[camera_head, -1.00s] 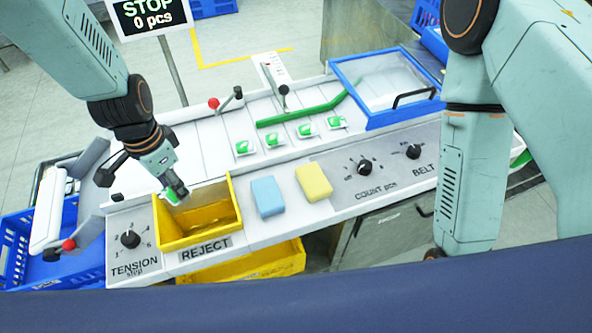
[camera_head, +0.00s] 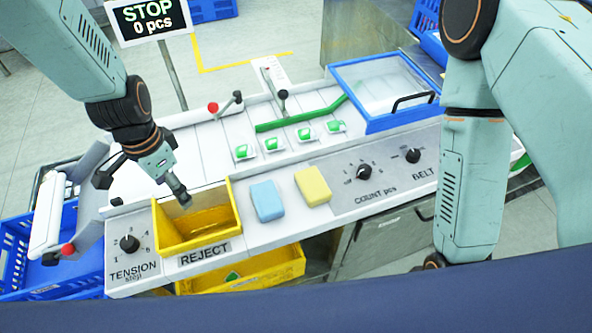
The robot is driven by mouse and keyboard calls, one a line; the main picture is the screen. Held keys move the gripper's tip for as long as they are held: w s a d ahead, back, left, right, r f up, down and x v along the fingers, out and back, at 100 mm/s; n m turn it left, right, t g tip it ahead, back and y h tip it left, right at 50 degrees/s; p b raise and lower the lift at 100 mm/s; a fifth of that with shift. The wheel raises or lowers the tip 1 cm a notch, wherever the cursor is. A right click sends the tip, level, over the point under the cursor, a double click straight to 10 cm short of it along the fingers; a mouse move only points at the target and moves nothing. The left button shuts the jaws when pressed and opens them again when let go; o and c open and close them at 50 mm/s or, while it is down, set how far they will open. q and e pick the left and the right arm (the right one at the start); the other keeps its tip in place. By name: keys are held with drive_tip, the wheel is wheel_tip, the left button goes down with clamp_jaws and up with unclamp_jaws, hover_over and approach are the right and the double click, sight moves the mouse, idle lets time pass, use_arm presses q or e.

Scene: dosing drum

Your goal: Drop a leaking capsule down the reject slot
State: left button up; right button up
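A green and white capsule (camera_head: 232,278) lies in the yellow bin (camera_head: 285,265) below the counter. The yellow reject slot (camera_head: 235,208), a chute mouth labelled REJECT, is set into the front of the counter. My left gripper (camera_head: 184,201) is over the left part of its opening, fingers pointing down, with nothing held; it looks open. Several more green and white capsules (camera_head: 273,145) sit in a row on the white belt. My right gripper (camera_head: 434,262) is low at the right, mostly hidden by my own arm and body, so its fingers cannot be made out.
A blue sponge (camera_head: 267,200) and a yellow sponge (camera_head: 313,185) lie right of the slot. The TENSION knob (camera_head: 129,243) is to its left. A green guide bar (camera_head: 300,117) and a blue-framed tray (camera_head: 352,82) are behind. The sign (camera_head: 150,17) reads STOP, 0 pcs.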

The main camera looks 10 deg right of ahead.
use_arm(q)
wheel_tip(320, 180, up, 11)
drive_tip(key=shift+r, duration=0.2)
idle(0.5)
drive_tip(key=s+f+n, duration=0.1)
drive_tip(key=s+f, duration=0.2)
drive_tip(key=f, duration=0.2)
drive_tip(key=s+a+f+n, duration=0.1)
drive_tip(key=s+f+n, duration=0.1)
drive_tip(key=f, duration=0.3)
drive_tip(key=s+f+n, duration=0.1)
drive_tip(key=s+f, duration=0.3)
drive_tip(key=f, duration=0.2)
drive_tip(key=shift+s+a+f, duration=0.1)
drive_tip(key=shift+s+a, duration=0.25)
drive_tip(key=shift+s, duration=0.05)
drive_tip(key=s+f+n, duration=0.3)
drive_tip(key=s+f, duration=0.1)
drive_tip(key=s, duration=0.4)
drive_tip(key=s+f+n, duration=0.3)
drive_tip(key=s+f, duration=0.1)
drive_tip(key=s, duration=0.3)
wheel_tip(320, 180, down, 16)
drive_tip(key=b, duration=1.7)
drive_tip(key=shift+a+m, duration=0.15)
drive_tip(key=shift+m, duration=0.15)
